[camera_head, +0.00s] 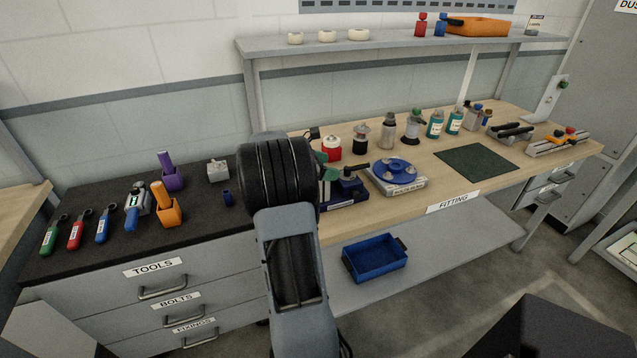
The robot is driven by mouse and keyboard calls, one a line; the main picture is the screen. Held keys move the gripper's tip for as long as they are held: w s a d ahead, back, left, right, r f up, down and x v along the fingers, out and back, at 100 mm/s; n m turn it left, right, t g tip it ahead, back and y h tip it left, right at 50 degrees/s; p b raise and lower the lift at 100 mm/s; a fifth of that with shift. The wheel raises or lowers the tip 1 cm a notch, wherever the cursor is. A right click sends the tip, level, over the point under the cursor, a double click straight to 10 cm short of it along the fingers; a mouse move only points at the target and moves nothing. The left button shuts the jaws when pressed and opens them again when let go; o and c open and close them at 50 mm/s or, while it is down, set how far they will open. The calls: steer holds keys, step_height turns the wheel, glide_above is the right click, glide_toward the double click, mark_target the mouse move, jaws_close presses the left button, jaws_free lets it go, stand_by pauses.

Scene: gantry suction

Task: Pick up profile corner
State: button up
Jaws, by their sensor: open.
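A small light grey, blocky metal piece (217,170) lies on the dark top of the left bench, left of my arm. It looks like the profile corner, but it is too small to be sure. It stands apart from the things around it. My arm rises from the bottom middle, and its black ribbed joint covers part of the bench just right of the piece. My gripper does not show; the arm hides that area.
Near the grey piece are a small blue cylinder (228,198), a purple holder (172,178) and an orange holder (168,212). A blue turntable (395,170) and bottles stand on the wooden bench. A blue tray (375,262) sits on the lower shelf.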

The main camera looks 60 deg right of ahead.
jaws_close()
stand_by(0.8)
